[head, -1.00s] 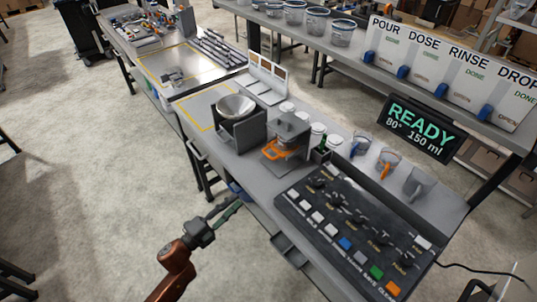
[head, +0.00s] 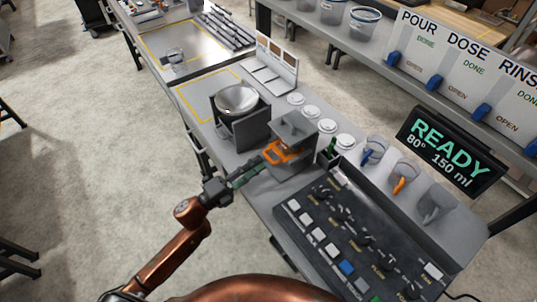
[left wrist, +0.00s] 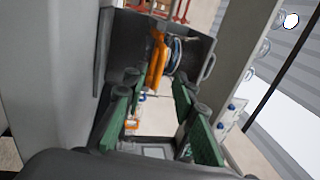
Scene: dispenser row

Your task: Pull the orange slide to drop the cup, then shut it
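The orange slide (head: 280,153) sticks out of the front of a grey dispenser (head: 296,132) on the bench. In the left wrist view, the slide (left wrist: 157,60) is ahead, beyond my fingertips. My left gripper (head: 258,168) is just in front of the slide, with its green fingers pointing at it. The left wrist view shows the gripper (left wrist: 160,100) open, with a gap between its fingers and nothing held. A rounded, blue-edged, cup-like shape (left wrist: 177,55) shows beside the slide inside the dispenser; its details are unclear. My right gripper is not in view.
A metal bowl on a grey stand (head: 238,101) is left of the dispenser. A dark control panel (head: 345,235) lies to the right. Cups with blue (head: 374,150), orange (head: 404,177) and grey handles stand behind. Open floor lies in front of the bench.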

